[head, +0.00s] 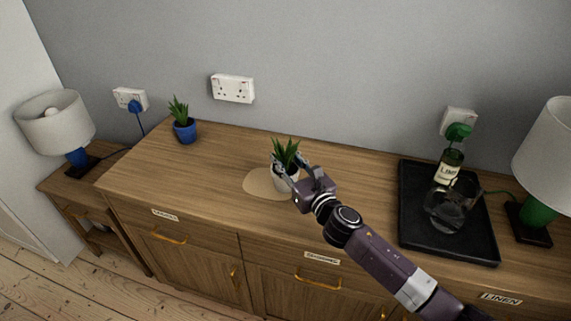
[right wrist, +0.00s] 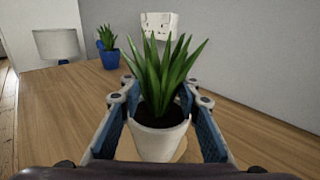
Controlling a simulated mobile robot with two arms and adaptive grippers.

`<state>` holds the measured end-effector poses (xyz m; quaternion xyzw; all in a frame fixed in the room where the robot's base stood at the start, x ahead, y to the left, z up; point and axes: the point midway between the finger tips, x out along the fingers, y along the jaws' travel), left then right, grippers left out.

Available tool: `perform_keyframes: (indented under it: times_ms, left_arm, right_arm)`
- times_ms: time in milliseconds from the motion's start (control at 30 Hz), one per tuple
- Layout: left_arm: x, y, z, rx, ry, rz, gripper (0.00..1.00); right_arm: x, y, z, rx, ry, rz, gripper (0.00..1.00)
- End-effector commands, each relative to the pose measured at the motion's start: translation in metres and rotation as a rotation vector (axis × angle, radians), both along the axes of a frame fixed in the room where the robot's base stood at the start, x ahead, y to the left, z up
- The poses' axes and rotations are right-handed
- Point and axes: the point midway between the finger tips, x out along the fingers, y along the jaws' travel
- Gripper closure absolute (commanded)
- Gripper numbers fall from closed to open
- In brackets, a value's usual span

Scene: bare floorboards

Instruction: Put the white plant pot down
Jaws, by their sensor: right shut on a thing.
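The white plant pot (head: 285,183) holds a spiky green plant and stands upright at a round tan mat (head: 256,185) on the wooden sideboard. My right gripper (head: 287,170) is shut on the pot, with a finger on each side. In the right wrist view the pot (right wrist: 160,142) sits between the blue finger pads, with part of the mat behind and below it. I cannot tell whether the pot's base touches the surface. My left gripper is not in view.
A blue pot (head: 185,131) with a plant stands at the back left. A black tray (head: 419,236) on the right holds a green bottle (head: 448,170) and a glass jug (head: 447,208). Lamps stand at both ends. The sideboard top (head: 225,155) is clear around the mat.

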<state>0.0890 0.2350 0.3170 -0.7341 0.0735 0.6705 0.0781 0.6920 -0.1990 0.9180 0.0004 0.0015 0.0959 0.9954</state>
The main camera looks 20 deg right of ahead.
Motion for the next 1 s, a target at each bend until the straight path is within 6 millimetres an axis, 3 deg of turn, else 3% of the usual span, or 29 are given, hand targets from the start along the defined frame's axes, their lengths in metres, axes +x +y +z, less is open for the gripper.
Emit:
perform_keyframes:
  times_ms: [467,500,600,1000]
  left_arm:
    - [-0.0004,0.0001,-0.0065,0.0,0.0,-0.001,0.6]
    - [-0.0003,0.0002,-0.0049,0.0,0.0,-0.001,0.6]
    - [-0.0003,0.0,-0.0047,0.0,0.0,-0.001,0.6]
    - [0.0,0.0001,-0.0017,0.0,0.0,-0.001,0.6]
  right_arm:
    - [0.0004,0.0,-0.0101,0.0,-0.005,0.001,1.0]
    - [0.0,-0.0002,-0.0104,-0.001,-0.001,0.0,0.65]
    - [0.0,-0.0002,-0.0103,-0.001,-0.001,0.0,0.54]
    - [-0.0014,-0.0006,-0.0071,0.0,-0.001,0.0,0.52]
